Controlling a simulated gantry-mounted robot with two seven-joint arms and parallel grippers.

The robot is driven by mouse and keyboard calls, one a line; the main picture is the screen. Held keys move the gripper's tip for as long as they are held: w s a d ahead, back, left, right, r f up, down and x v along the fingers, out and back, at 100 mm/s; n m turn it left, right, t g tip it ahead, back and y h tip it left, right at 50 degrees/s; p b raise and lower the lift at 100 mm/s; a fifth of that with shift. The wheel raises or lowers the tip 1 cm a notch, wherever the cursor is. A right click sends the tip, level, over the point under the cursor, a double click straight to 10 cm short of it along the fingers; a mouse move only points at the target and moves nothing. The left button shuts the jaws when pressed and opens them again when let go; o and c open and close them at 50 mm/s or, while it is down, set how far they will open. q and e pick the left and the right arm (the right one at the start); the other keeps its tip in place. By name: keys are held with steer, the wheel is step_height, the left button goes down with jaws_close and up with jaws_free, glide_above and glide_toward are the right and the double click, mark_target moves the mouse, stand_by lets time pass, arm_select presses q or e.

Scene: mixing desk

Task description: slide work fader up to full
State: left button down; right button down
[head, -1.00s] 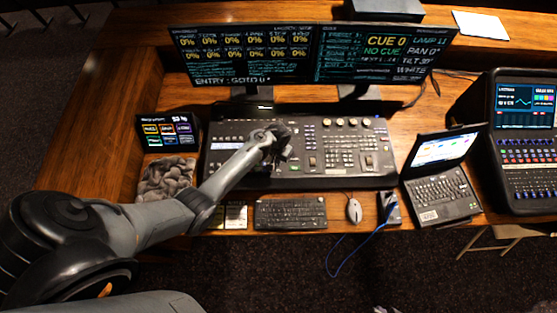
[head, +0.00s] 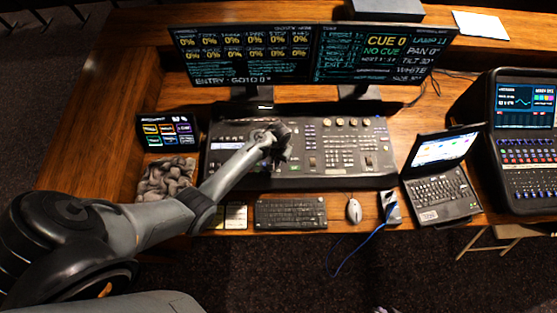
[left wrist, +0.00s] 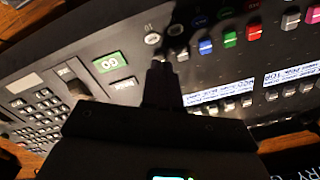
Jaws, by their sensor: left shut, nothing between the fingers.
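The dark lighting console (head: 384,178) lies on the wooden desk below two monitors. My left gripper (head: 283,155) is over its left-middle part and hides the controls under it. In the left wrist view, my left gripper (left wrist: 160,70) is shut and empty, its tips close to the panel beside a grey fader cap (left wrist: 182,54). Whether the tips touch a cap is unclear. Blue (left wrist: 205,47), green (left wrist: 230,39) and red (left wrist: 254,32) caps stand in a row to the right. I cannot read which fader is the work fader. My right gripper is out of view.
A keyboard (head: 290,213), a mouse (head: 353,210) and a laptop (head: 442,195) stand along the front and right. A small touch screen (head: 168,130) and a coiled grey bundle (head: 166,178) lie left of the console.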

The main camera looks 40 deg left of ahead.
arm_select(q)
steer(key=shift+f, duration=0.35)
stand_by(0.3)
steer(key=shift+f, duration=0.15)
stand_by(0.4)
